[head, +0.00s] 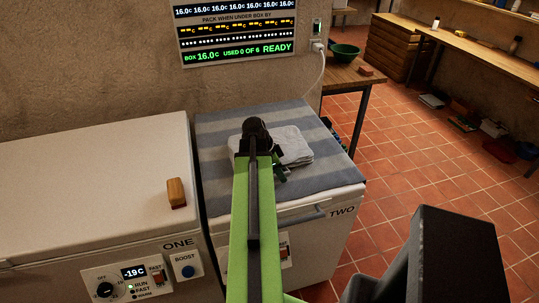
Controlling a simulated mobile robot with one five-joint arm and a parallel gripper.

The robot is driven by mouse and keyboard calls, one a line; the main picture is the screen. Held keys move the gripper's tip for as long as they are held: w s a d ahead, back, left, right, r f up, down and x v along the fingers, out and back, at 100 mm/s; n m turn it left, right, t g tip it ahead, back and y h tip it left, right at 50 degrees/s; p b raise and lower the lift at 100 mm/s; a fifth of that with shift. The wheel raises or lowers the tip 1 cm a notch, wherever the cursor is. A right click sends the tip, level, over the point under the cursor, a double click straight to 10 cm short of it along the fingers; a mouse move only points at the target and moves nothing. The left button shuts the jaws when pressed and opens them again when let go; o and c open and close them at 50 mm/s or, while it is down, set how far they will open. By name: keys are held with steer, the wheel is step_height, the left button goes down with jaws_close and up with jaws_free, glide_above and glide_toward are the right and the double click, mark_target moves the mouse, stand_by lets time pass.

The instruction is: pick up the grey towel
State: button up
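The grey towel (294,147) is a folded pale grey cloth. It lies on a blue and grey striped cloth (225,180) that covers the lid of the freezer marked TWO (318,216). My green arm reaches forward over the freezer. Its dark end covers the towel's left part. My gripper (279,168) shows only in part, as small dark and green pieces at the towel's front edge. I cannot tell whether it touches the towel, or whether its fingers are open or shut.
The freezer marked ONE (90,190) stands at left with a wooden block (176,193) on its lid. A wall display (238,32) hangs behind. A wooden table (352,75) with a green bowl (344,53) stands behind at right. Tiled floor (420,150) is open at right.

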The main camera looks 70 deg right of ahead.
steer(key=shift+r, duration=0.1)
jaws_close()
stand_by(1.2)
